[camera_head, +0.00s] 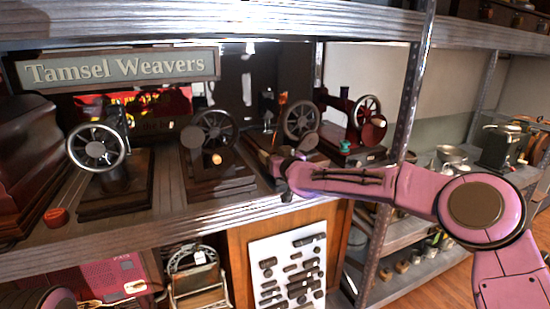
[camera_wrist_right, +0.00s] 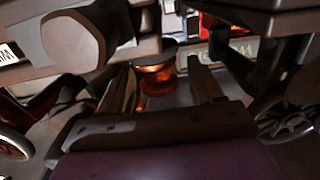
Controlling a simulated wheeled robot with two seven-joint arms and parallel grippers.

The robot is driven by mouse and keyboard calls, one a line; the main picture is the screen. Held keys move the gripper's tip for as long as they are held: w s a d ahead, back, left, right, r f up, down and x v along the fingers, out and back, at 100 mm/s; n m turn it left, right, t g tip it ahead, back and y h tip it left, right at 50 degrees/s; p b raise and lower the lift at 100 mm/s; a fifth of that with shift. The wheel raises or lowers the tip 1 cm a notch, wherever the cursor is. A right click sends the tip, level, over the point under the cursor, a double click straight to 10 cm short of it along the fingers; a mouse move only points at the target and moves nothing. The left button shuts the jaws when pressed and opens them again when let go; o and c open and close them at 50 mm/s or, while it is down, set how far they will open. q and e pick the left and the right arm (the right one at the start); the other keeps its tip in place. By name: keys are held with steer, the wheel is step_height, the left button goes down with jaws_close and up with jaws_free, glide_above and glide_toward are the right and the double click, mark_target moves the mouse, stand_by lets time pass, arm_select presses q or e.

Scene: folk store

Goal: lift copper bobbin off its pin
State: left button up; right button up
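The copper bobbin (camera_wrist_right: 158,74) shows in the right wrist view as a shiny orange-brown spool with a dark flat rim. It lies between the fingers of my right gripper (camera_wrist_right: 161,66), which stand apart with a gap visible to the right finger. Contact with the left finger is hard to tell. In the head view my right gripper (camera_head: 284,172) is at the shelf's front, by a dark sewing machine (camera_head: 300,122). I cannot make out the bobbin there, and its pin is not clear in either view. My left gripper is not in view.
More sewing machines stand on the shelf (camera_head: 160,226), one with a grey wheel (camera_head: 97,147) and one with a red-brown body (camera_head: 340,125). A metal post (camera_head: 408,100) rises beside my right arm. A "Tamsel Weavers" sign (camera_head: 118,69) hangs behind. The shelf's front edge is mostly clear.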

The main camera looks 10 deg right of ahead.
steer(key=c, duration=1)
steer(key=shift+r, duration=0.5)
steer(key=shift+c, duration=0.2)
step_height(320, 180, up, 3)
steer(key=shift+f+b, duration=0.15)
steer(key=shift+b, duration=0.65)
steer(key=f+b+v, duration=0.1)
steer(key=b+v, duration=0.2)
steer(key=v, duration=1.5)
steer(key=shift+b, duration=0.3)
steer(key=shift+s, duration=0.15)
